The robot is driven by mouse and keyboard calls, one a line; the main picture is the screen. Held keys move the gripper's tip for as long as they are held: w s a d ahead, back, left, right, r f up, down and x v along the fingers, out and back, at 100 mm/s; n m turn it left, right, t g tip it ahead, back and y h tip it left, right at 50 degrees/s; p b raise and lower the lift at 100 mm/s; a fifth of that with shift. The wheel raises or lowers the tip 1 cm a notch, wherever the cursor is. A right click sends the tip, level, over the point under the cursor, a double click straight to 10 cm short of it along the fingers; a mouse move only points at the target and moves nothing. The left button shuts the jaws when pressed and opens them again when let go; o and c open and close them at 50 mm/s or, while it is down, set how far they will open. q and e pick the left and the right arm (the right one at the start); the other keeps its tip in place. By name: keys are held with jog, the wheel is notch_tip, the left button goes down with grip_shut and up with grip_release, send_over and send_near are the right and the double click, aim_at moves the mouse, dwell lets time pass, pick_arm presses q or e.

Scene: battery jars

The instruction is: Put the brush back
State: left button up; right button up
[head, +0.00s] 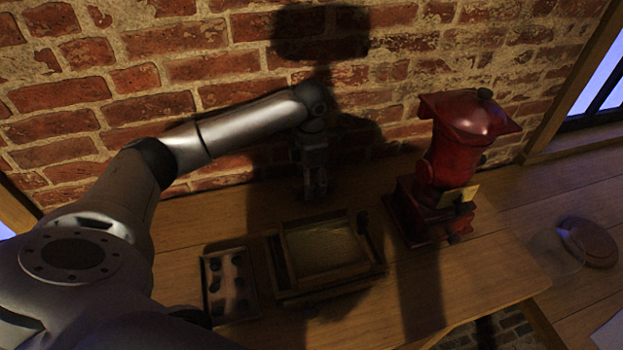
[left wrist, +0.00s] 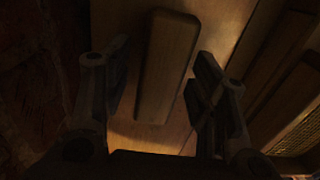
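My left gripper (head: 312,188) points down over the back of the wooden table, close to the brick wall. The left wrist view shows its fingers (left wrist: 161,58) apart, one on each side of a long wooden block (left wrist: 168,65) with rounded corners. The block may be the brush; no bristles show. I see no clear contact between the fingers and the block, though the picture is very dark. In the head view the gripper hides the block. My right gripper is in neither view.
A wooden box (head: 283,297) with a yellowish panel stands in front of the gripper. A small tray (head: 255,313) with several dark pieces lies left of it. A red grinder-like machine (head: 455,160) stands right. A round lidded glass jar (head: 553,252) lies farther right.

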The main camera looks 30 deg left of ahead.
pick_arm(q)
jog(key=shift+r, duration=0.15)
notch_tip(320, 180, up, 12)
jog(key=b, duration=0.2)
dwell(0.8)
